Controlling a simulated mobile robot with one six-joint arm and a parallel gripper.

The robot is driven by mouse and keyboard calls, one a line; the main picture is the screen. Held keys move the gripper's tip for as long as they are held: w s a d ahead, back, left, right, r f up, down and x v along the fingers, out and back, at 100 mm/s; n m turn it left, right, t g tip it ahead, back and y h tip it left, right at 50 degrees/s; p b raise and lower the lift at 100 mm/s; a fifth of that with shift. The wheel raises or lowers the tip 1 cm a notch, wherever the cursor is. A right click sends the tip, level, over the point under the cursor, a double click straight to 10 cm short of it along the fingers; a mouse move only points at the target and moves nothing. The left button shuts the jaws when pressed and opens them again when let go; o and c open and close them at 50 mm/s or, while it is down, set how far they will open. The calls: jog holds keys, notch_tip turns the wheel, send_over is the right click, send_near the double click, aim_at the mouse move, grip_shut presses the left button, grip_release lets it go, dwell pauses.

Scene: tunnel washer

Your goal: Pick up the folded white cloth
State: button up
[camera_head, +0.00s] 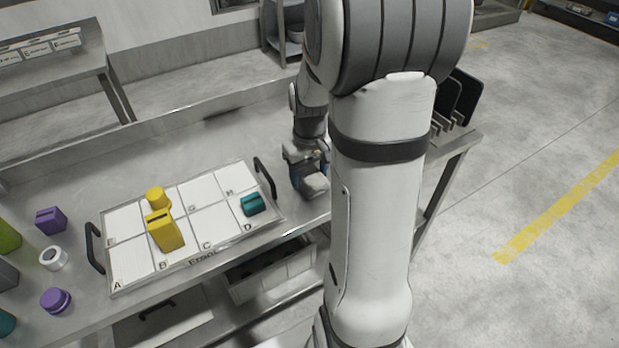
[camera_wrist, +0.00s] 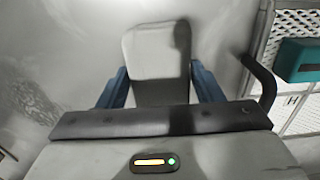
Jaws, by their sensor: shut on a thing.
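The folded white cloth (camera_wrist: 156,55) is a pale rounded block between the two blue fingers of my gripper (camera_wrist: 160,88) in the wrist view. The fingers touch its two sides, so my gripper is shut on it. In the head view my gripper (camera_head: 309,180) is just right of the tray, over the steel table, with the cloth (camera_head: 315,185) showing at its lower end. My arm hides part of the area to its right. I cannot tell whether the cloth still touches the table.
A tray (camera_head: 218,244) with lettered cells and black handles lies left of my gripper. It holds a yellow bottle (camera_head: 165,232) and a teal block (camera_head: 253,204). Purple items (camera_head: 51,220) and a white roll (camera_head: 54,258) stand further left. The table behind the tray is clear.

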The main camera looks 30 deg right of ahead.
aim_at(309, 174)
jog(key=shift+c, duration=0.6)
notch_tip(309, 174, up, 10)
jog(key=p, duration=0.1)
jog(key=o, duration=0.3)
jog(key=shift+c, duration=1.1)
